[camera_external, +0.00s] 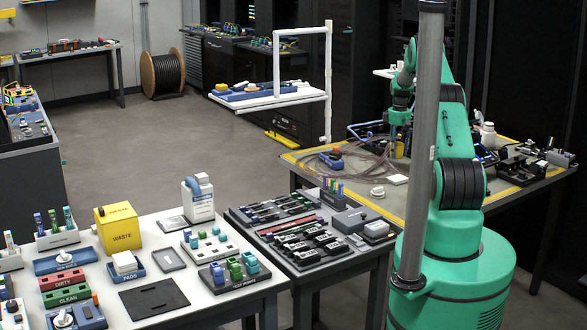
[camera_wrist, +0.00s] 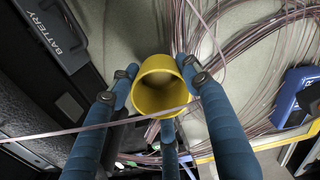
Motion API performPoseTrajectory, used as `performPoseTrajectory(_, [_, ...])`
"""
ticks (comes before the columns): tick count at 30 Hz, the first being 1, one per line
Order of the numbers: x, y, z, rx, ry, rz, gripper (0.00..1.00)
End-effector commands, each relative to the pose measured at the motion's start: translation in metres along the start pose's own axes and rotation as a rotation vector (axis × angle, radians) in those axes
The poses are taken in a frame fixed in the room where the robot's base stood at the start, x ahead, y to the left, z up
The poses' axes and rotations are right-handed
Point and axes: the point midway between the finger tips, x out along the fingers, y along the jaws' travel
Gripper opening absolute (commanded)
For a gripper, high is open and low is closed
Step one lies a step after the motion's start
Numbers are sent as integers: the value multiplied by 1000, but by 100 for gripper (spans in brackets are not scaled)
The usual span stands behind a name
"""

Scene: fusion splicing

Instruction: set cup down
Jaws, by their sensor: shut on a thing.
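The yellow cup (camera_wrist: 160,86) is between the blue fingers of my gripper (camera_wrist: 160,80) in the wrist view. The fingers are shut on its sides. Its open mouth faces the camera and looks empty. In the external view my gripper (camera_external: 399,122) points down over the far worktable (camera_external: 440,208), with a bit of the yellow cup (camera_external: 399,149) showing below it. I cannot tell whether the cup's base touches the table.
Loose coils of thin cable (camera_wrist: 262,55) lie right beside the cup, and one strand crosses in front of it. A black case marked BATTERY (camera_wrist: 50,30) is at upper left. A blue item (camera_wrist: 297,95) is at right. A white round piece (camera_external: 378,191) sits near the table's front.

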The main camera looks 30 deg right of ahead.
Motion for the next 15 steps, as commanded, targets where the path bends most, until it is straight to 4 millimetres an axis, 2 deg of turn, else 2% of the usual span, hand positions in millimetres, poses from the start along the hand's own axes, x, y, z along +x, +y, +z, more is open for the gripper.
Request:
performPoseTrajectory(5, [2, 0, 0, 0, 0, 0, 17])
performPoseTrajectory(15, [34, 0, 0, 0, 0, 0, 17])
